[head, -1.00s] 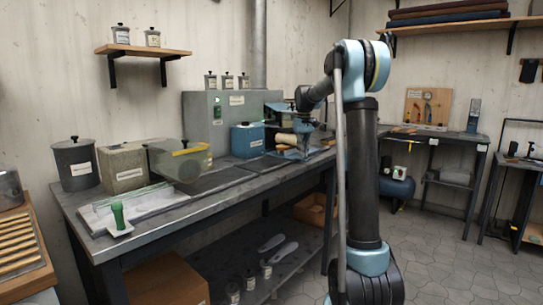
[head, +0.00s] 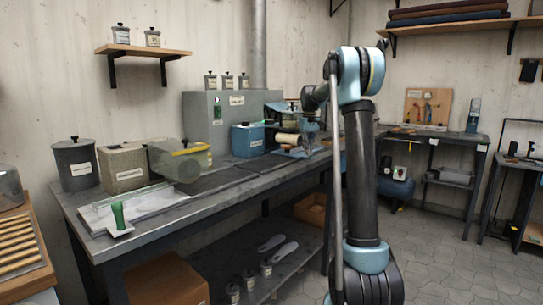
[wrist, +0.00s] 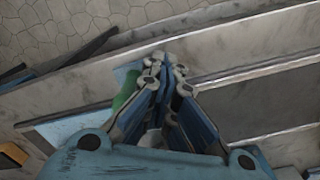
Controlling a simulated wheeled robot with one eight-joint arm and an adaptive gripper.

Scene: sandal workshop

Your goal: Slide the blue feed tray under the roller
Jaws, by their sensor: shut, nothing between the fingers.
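A flat blue piece, which looks like the feed tray (head: 288,153), lies on the bench at the foot of the press in the head view. The cream roller (head: 288,139) is just above it; how far the tray reaches under it is unclear. My gripper (head: 311,143) is beside them on the right, small and partly merged with the blue machine parts. In the wrist view my gripper (wrist: 161,62) is shut and empty, its fingers over a light blue flat surface (wrist: 68,126), probably the tray. A green part (wrist: 121,101) is partly hidden behind the fingers.
A blue box (head: 247,140) stands left of the roller, before a grey cabinet (head: 226,103). The bench front (head: 230,183) is fairly clear.

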